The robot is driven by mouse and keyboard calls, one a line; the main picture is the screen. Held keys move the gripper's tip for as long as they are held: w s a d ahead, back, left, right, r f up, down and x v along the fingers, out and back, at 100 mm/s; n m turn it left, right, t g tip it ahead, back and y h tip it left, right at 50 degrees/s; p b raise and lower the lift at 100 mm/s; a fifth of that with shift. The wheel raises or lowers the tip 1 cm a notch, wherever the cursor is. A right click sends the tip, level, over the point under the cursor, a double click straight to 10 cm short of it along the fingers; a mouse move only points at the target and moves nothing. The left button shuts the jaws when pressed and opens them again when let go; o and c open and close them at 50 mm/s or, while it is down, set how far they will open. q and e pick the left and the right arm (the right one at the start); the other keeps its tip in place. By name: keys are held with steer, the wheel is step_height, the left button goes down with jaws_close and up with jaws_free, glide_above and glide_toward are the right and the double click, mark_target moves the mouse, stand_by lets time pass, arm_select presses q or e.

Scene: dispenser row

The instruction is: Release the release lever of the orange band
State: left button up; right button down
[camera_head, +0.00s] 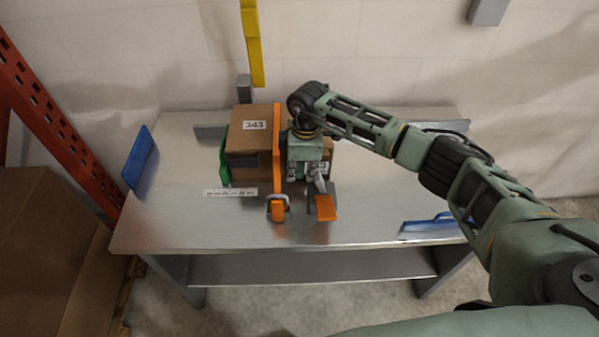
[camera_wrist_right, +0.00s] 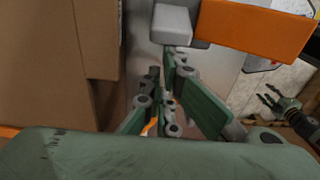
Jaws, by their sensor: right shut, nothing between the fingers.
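An orange band (camera_head: 279,150) runs over a brown box (camera_head: 246,142) labelled 343 and down its front. An orange buckle piece (camera_head: 277,210) with a grey loop lies at the band's lower end. To its right is an orange lever (camera_head: 324,206) on a grey base; an orange lever on a grey block also shows large in the right wrist view (camera_wrist_right: 252,28). My right gripper (camera_head: 319,183) points down beside the box, just behind this lever. Its fingers (camera_wrist_right: 166,85) are shut and empty; contact is unclear. My left gripper (camera_wrist_right: 284,104) hangs far off, fingers spread.
A metal table (camera_head: 185,215) carries everything, with bare top around the box. A green band (camera_head: 224,160) is on the box's left side. Blue handles (camera_head: 138,157) (camera_head: 432,224) sit at the table edges. A yellow strip (camera_head: 251,42) hangs behind. Red racking (camera_head: 50,115) stands left.

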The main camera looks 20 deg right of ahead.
steer(key=shift+d+r, duration=0.1)
steer(key=d+y, duration=0.1)
steer(key=d+r+t+y, duration=0.1)
steer(key=y, duration=0.1)
steer(key=s+d+y, duration=0.1)
steer(key=y, duration=0.1)
steer(key=shift+d+r+t, duration=0.3)
steer(key=shift+r, duration=0.1)
steer(key=shift+r+y, duration=0.1)
steer(key=shift+y, duration=0.2)
steer(key=shift+a+r+p, duration=0.1)
steer(key=shift+r+p, duration=0.1)
steer(key=shift+p, duration=0.2)
steer(key=shift+r+p, duration=0.65)
steer(key=shift+p, duration=0.15)
